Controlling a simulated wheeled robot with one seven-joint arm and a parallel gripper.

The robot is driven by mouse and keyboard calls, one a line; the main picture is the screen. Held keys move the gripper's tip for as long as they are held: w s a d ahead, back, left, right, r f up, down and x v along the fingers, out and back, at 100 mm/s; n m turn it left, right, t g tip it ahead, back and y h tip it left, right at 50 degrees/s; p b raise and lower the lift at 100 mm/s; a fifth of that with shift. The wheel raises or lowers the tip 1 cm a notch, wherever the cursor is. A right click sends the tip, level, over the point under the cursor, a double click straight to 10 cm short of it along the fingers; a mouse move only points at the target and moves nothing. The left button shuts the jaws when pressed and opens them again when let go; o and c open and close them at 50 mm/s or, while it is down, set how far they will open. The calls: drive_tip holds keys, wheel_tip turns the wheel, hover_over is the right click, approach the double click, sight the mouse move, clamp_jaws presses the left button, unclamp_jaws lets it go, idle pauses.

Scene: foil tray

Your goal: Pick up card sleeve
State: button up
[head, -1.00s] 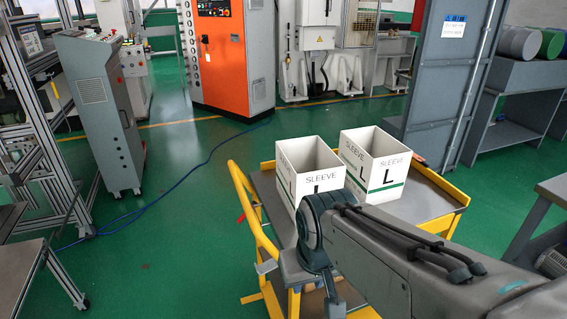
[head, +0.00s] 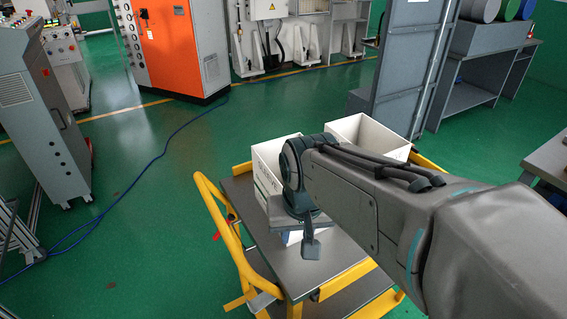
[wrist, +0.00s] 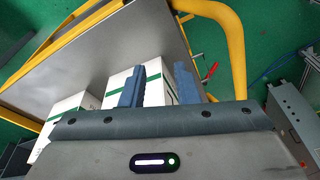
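Two open-topped white card sleeves stand side by side on a cart: the left card sleeve (head: 268,152) and the right card sleeve (head: 372,130). My arm hides much of both, and their lettering is mostly covered. In the wrist view a white sleeve with a green stripe (wrist: 154,90) lies between and behind the two blue fingers of my gripper (wrist: 159,72). The other sleeve (wrist: 70,105) is to its left. The fingers are apart, so my gripper is open; contact with the sleeve cannot be told. In the head view my gripper (head: 311,240) is low at the left sleeve's near side.
The cart has a grey top (head: 335,262) and yellow rails (head: 225,225). Its near top is bare. A grey cabinet (head: 42,125) stands at left, an orange cabinet (head: 180,50) behind, and a grey panel (head: 415,75) at back right. A blue cable (head: 150,160) crosses the green floor.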

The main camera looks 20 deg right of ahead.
drive_tip(key=w+d+r+m+g+p, duration=0.1)
drive_tip(key=w+d+r+m, duration=0.1)
drive_tip(key=w+r+m, duration=0.1)
drive_tip(key=w+d+r+m+p, duration=0.1)
drive_tip(key=w+d+r+m, duration=0.2)
drive_tip(key=m, duration=0.3)
drive_tip(key=w+d+r+m+g+p, duration=0.1)
drive_tip(key=w+d+r+m+p, duration=0.1)
drive_tip(key=w+d+r+m, duration=0.1)
drive_tip(key=shift+w+d+r+m+g, duration=0.1)
drive_tip(key=shift+w+r+m+g, duration=0.1)
drive_tip(key=shift+w+m, duration=0.3)
drive_tip(key=shift+w+d+r+m+g, duration=0.15)
drive_tip(key=shift+w+m, duration=0.15)
drive_tip(key=shift+w, duration=0.4)
wheel_tip(320, 180, down, 14)
drive_tip(key=shift+d+r+p, duration=0.2)
drive_tip(key=shift+d+p, duration=0.1)
drive_tip(key=shift+p, duration=0.15)
clamp_jaws()
